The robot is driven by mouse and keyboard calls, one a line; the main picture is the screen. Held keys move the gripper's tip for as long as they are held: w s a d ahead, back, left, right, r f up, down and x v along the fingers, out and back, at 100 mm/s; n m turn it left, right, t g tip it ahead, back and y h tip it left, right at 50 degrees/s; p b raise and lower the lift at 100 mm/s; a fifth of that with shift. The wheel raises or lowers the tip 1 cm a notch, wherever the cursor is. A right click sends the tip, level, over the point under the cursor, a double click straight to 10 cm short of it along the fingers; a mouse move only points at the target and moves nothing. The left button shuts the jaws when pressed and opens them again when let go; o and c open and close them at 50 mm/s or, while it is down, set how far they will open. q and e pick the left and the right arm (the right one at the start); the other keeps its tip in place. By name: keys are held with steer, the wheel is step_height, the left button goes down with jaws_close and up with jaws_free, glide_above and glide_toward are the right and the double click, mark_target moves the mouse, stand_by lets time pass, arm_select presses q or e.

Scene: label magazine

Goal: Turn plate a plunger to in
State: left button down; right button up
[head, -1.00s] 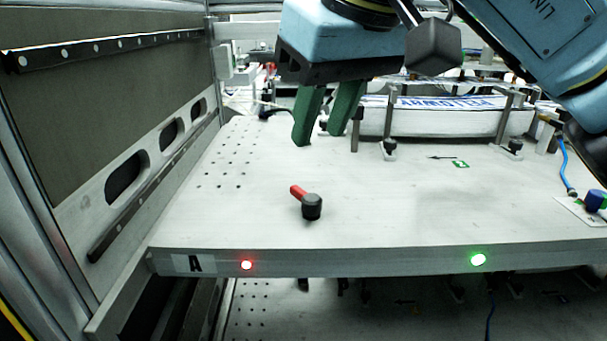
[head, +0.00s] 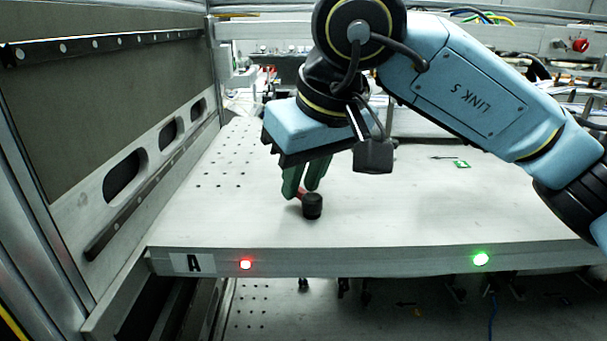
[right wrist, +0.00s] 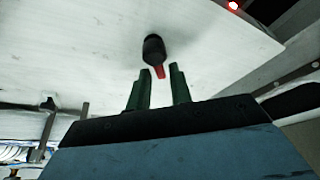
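Plate A (head: 230,235) is a pale board with an "A" label on its front edge. Its plunger (head: 312,206) is a black knob with a red lever, near the front of the plate. My right gripper (head: 302,192) is over the lever, and its green fingers partly hide the red part in the head view. In the right wrist view the fingers (right wrist: 157,84) are apart, and the plunger (right wrist: 154,50) lies just beyond them. The red lever (right wrist: 160,72) points toward the gap between the fingertips. My left gripper is not in view.
A red light (head: 246,264) and a green light (head: 481,259) glow on the plate's front edge. A slotted side wall (head: 125,180) stands at the left. Fixtures and a white block stand at the back of the plate. The plate's front middle is clear.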

jaws_close()
